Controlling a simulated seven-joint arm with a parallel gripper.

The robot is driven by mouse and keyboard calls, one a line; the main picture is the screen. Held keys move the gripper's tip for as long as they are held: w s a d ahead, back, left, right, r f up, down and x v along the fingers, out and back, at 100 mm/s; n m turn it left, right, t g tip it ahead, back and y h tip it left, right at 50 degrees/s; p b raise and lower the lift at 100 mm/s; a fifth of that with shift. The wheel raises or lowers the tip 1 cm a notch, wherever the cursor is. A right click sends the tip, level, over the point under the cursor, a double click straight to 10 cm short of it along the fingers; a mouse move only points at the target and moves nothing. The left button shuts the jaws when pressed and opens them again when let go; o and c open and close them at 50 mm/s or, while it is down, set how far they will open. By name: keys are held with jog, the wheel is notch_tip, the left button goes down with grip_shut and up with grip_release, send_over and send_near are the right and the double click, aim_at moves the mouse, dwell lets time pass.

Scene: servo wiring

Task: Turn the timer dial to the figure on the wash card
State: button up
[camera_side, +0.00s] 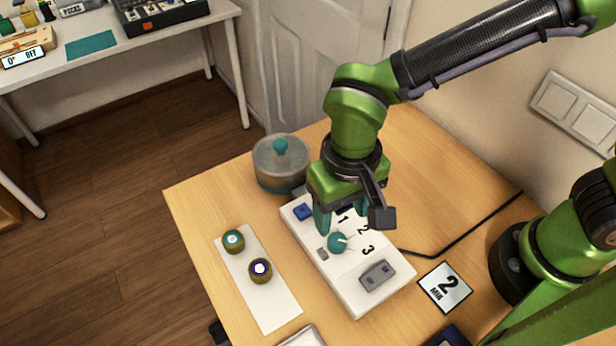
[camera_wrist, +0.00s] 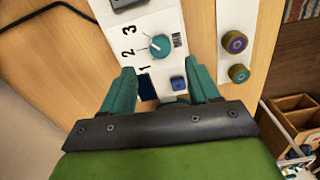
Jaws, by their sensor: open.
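The teal timer dial (camera_side: 337,243) sits on a white panel (camera_side: 352,297) beside the printed figures 1, 2 and 3. It also shows in the wrist view (camera_wrist: 159,46). Its white mark is on the side facing the figures; I cannot tell exactly which figure it meets. The wash card (camera_side: 445,287) lies flat on the table right of the panel and reads "2 MIN". My gripper (camera_side: 341,220) is open and empty over the panel's far part. In the wrist view its two teal fingertips (camera_wrist: 162,72) are apart, with the dial just beyond them, not between them.
The panel also has a blue button (camera_side: 303,212) and a grey switch (camera_side: 378,275). A lidded pot (camera_side: 280,165) stands behind it. A white strip (camera_side: 277,307) with two round knobs lies to the left. A black cable (camera_side: 450,243) runs to the right.

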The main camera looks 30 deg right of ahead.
aim_at(339, 240)
notch_tip(339, 240, down, 8)
jog(key=shift+r, duration=0.1)
jog(key=shift+c, duration=0.2)
jog(key=c, duration=1)
jog(key=shift+n, duration=0.3)
jog(key=n, duration=0.9)
jog(key=shift+d, duration=0.1)
